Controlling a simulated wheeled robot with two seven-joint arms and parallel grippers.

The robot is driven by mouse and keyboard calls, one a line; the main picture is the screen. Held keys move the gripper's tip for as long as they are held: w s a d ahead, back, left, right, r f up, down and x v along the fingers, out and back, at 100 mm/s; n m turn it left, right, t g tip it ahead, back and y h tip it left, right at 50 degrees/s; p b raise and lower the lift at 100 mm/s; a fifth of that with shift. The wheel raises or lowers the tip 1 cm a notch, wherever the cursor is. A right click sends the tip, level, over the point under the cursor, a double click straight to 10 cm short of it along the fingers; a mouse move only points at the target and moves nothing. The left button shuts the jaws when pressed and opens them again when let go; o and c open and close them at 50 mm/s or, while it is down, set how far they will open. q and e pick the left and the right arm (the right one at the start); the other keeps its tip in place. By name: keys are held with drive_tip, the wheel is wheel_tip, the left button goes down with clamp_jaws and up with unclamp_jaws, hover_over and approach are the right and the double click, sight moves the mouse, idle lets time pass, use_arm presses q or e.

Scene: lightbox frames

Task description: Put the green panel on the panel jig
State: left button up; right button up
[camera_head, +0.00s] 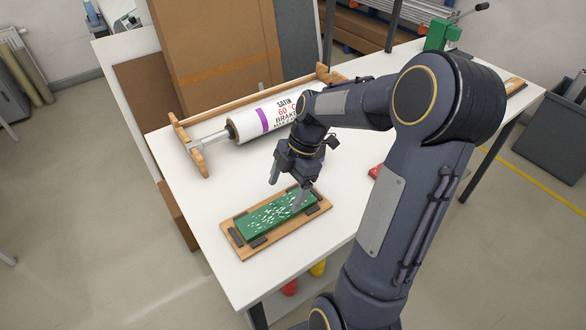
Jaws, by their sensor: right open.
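The green panel (268,216), speckled with white marks, lies flat on the wooden panel jig (241,251) near the table's front left edge. Dark blocks of the jig stand around the panel's edges. My right gripper (288,193) is open just above the right half of the panel, its fingers pointing down. One finger is close to the panel's far edge and the other overlaps its right part in the picture. I cannot tell whether either finger touches the panel. My left gripper is not in view.
A large white roll (268,118) with printed lettering rests in a wooden cradle behind the jig. A red object (375,171) lies partly behind my right arm. A green clamp (439,35) stands at the back right. Bare white table (190,170) lies left of the jig.

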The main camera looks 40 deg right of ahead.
drive_tip(key=v, duration=0.6)
drive_tip(key=s+a+r+m+t, duration=0.1)
drive_tip(key=s+a+m+t, duration=0.4)
drive_tip(key=s+a+m, duration=0.8)
drive_tip(key=a+m, duration=0.2)
drive_tip(key=m, duration=0.3)
drive_tip(key=shift+s+a+m+h, duration=0.15)
drive_tip(key=shift+s+m+h, duration=0.15)
drive_tip(key=shift+h, duration=0.1)
drive_tip(key=shift+r, duration=0.1)
drive_tip(key=shift+c, duration=0.3)
